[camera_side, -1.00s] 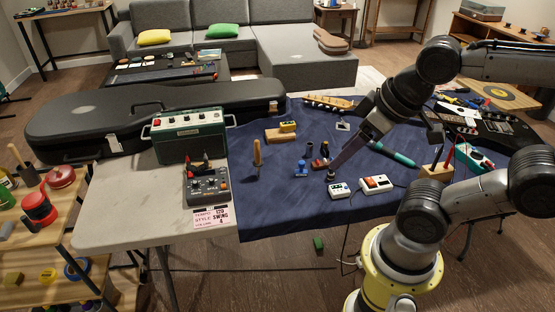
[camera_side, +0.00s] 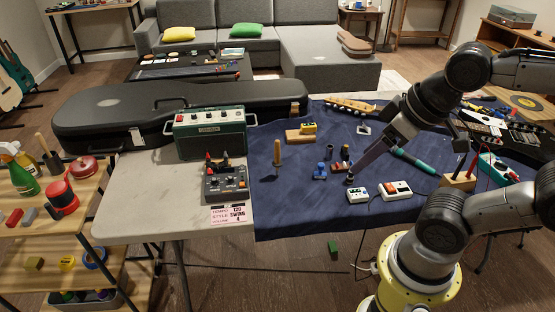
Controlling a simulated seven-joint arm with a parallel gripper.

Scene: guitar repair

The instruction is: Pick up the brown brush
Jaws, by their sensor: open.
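A slim brown wooden handle (camera_side: 277,152) stands upright on the dark blue cloth, left of centre; it looks like the brown brush, though its lower end is too small to make out. My gripper (camera_side: 353,172) reaches down over the cloth from the right and is open. Its tip is to the right of the brown handle, clearly apart from it. A small dark knob-like thing (camera_side: 350,179) shows right at the tip; I cannot tell whether they touch.
Small blue and red parts (camera_side: 320,171) stand between the handle and my gripper. A green amplifier (camera_side: 210,134), a grey pedal (camera_side: 225,184) and a black guitar case (camera_side: 100,115) lie left. White boxes (camera_side: 396,190) and a teal tool (camera_side: 415,160) are right.

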